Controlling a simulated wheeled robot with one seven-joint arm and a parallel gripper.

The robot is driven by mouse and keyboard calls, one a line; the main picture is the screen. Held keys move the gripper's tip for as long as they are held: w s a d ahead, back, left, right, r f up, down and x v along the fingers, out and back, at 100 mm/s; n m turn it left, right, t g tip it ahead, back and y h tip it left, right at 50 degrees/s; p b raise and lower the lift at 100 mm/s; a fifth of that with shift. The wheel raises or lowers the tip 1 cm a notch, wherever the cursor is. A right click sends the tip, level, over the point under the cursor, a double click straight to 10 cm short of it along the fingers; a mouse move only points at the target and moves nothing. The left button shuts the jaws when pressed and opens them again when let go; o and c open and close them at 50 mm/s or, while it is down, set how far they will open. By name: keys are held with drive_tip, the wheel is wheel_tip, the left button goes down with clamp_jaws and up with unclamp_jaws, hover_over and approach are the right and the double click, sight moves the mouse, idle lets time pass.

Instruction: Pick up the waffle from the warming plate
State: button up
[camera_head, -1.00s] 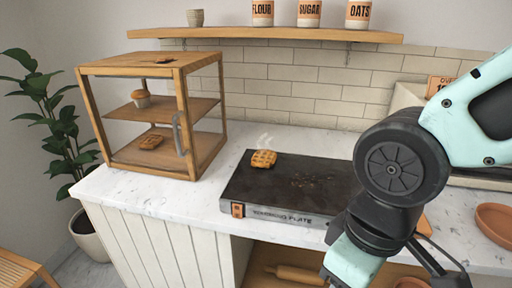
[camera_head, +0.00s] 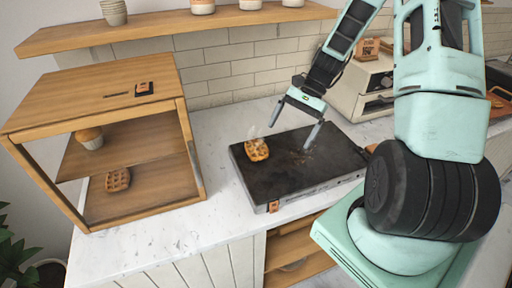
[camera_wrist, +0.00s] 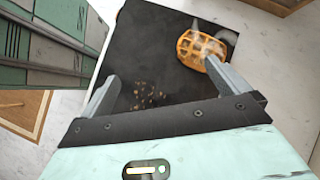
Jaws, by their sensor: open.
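The golden-brown waffle (camera_head: 257,150) lies on the left part of the dark warming plate (camera_head: 262,183), with faint steam above it. My gripper (camera_head: 294,123) is open and empty above the plate, its fingers pointing down. In the head view the waffle is just left of the nearer finger pair. In the wrist view the waffle (camera_wrist: 199,45) lies at the upper right, partly behind the tip of the right finger. I cannot tell the exact height of my gripper (camera_wrist: 158,80) above the plate.
A wooden display case (camera_head: 182,104) stands left, holding a muffin (camera_head: 89,138) and another waffle (camera_head: 118,180). A toaster oven (camera_head: 350,92) stands behind the plate at right. A shelf with jars (camera_head: 203,6) runs above. Bare white counter (camera_head: 218,160) lies between case and plate.

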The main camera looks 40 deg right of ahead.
drive_tip(key=d+m+t+y, duration=0.1)
drive_tip(key=d+m, duration=0.1)
drive_tip(key=d, duration=0.1)
drive_tip(key=w+d+m+t+y, duration=0.1)
drive_tip(key=d+m+t+y, duration=0.1)
drive_tip(key=d, duration=0.1)
drive_tip(key=d+f+m+t+y, duration=0.1)
drive_tip(key=d+m+t+y, duration=0.1)
drive_tip(key=d+m, duration=0.1)
drive_tip(key=shift+w, duration=0.15)
drive_tip(key=shift+w+a, duration=0.1)
drive_tip(key=shift+a, duration=0.1)
drive_tip(key=p, duration=0.5)
approach(259, 147)
drive_tip(key=x, duration=0.3)
drive_tip(key=shift+a+r, duration=0.1)
drive_tip(key=shift+r, duration=0.15)
drive_tip(key=p+x, duration=0.2)
drive_tip(key=x, duration=0.3)
drive_tip(key=shift+w+a+f+p, duration=0.15)
drive_tip(key=shift+a+f+p, duration=0.1)
drive_tip(key=shift+p, duration=0.15)
drive_tip(key=shift+w+a+f, duration=0.1)
drive_tip(key=shift+a+f, duration=0.05)
drive_tip(key=shift+f, duration=0.1)
drive_tip(key=c, duration=0.9)
